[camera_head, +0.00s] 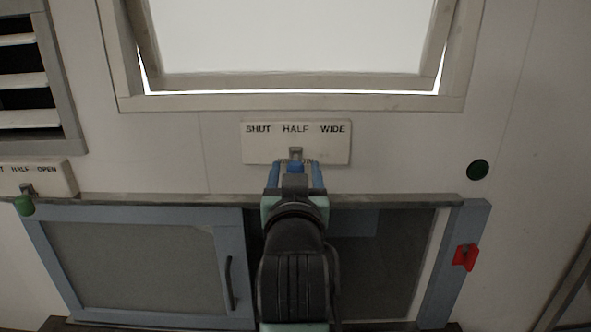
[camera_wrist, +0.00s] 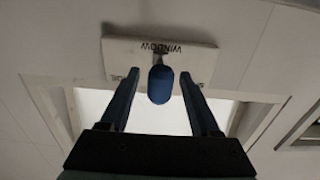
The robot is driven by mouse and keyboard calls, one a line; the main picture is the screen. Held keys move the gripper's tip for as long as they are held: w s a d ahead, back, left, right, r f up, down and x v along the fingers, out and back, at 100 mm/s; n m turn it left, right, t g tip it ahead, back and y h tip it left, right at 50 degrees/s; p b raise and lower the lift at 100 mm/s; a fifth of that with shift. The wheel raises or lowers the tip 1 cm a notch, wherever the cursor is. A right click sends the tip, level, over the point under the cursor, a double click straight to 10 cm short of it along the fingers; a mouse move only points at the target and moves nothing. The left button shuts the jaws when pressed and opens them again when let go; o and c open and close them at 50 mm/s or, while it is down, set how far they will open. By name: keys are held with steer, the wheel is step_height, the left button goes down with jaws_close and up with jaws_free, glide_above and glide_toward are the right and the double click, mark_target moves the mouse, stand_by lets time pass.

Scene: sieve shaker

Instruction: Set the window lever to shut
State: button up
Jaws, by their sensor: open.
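The window lever plate (camera_head: 258,150), a pale board marked SHUT, HALF and WIDE, is on the wall below the window. The window lever (camera_head: 295,153) stands at the middle, under HALF. In the wrist view, its blue knob (camera_wrist: 161,86) points toward the camera, in front of the plate (camera_wrist: 122,56) lettered WINDOW. My gripper (camera_head: 296,166) is open at the lever, also seen in the wrist view (camera_wrist: 159,76). Its fingers straddle the knob with a visible gap on each side. The window (camera_head: 290,80) is tilted, with a bright gap along its bottom edge. My gripper partly hides the plate's lower part in the head view.
A second plate (camera_head: 55,178) with a green-knobbed lever (camera_head: 25,205) is at left, below a louvred vent (camera_head: 22,80). A sliding-door cabinet (camera_head: 140,265) is below. A dark green disc (camera_head: 478,170) and a red fitting (camera_head: 465,257) are at right.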

jaws_close()
stand_by(1.4)
